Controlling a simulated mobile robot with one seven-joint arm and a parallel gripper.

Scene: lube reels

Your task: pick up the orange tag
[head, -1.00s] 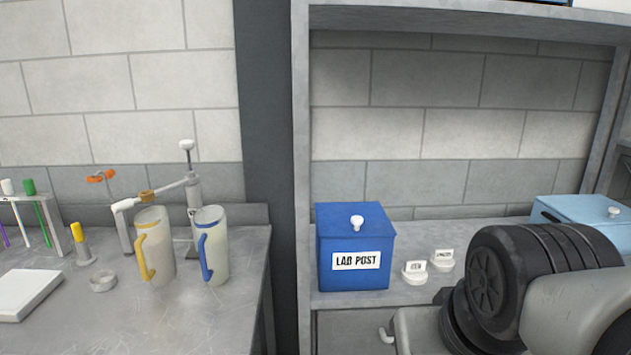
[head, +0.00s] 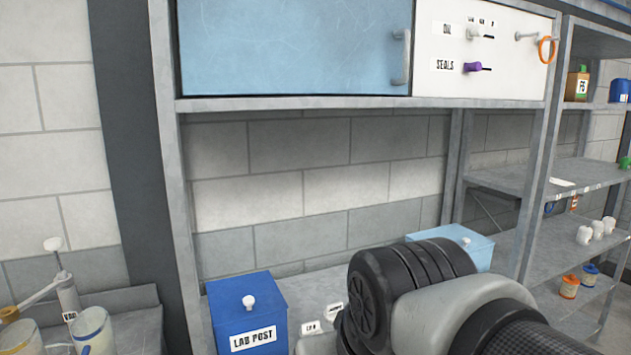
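An orange ring-shaped thing (head: 547,49) hangs from a peg on the white panel at the upper right in the head view. It is the orange item that could be the tag, but I cannot make out a tag shape or any writing on it. My arm's black and grey links show at the lower right, below and to the left of the ring. My gripper is out of the picture.
A blue cabinet door (head: 296,45) is closed beside the white panel with its labelled knobs. A blue LAB POST box (head: 246,310) and a light blue box (head: 456,245) stand below. Shelves at right hold several containers, including an orange-topped one (head: 569,287).

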